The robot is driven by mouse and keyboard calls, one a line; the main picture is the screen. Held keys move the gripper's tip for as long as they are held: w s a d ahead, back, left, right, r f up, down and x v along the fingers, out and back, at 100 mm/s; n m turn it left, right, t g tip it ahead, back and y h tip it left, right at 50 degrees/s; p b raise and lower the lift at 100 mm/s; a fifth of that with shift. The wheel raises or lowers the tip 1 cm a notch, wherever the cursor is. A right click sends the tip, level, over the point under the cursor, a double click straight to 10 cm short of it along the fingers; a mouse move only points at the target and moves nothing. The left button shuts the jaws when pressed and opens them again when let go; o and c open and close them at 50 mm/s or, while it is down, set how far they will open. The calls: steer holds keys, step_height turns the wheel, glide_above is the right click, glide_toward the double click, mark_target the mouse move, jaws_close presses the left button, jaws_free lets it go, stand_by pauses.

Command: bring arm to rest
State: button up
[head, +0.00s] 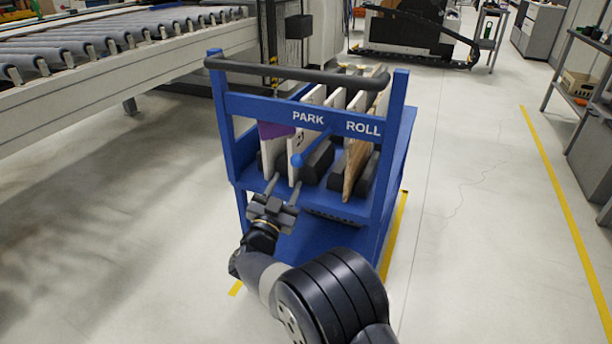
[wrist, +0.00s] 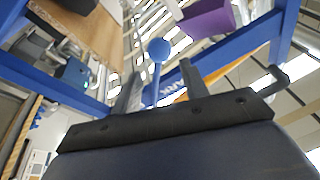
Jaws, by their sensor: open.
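My gripper (head: 284,188) is open in front of the near side of a blue cart (head: 262,104). A blue ball-ended lever (head: 298,160) on the cart stands just beyond the fingers. In the wrist view the lever's ball (wrist: 159,49) shows between the two open fingers (wrist: 160,92), and I cannot tell whether they touch its stem. My black arm reaches up from the bottom of the head view. The cart carries the words PARK and ROLL on its crossbar.
Several upright panels (head: 357,158) stand in the cart between dark blocks. A purple piece (head: 273,130) sits at their left. A roller conveyor (head: 90,50) runs along the left. Yellow lines (head: 565,200) mark the floor, which is clear to the cart's right.

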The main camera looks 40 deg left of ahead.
mark_target(300, 156)
steer(key=b+x, duration=0.2)
steer(key=x, duration=0.9)
steer(key=shift+d+f, duration=0.1)
steer(key=shift+f, duration=0.1)
stand_by(0.4)
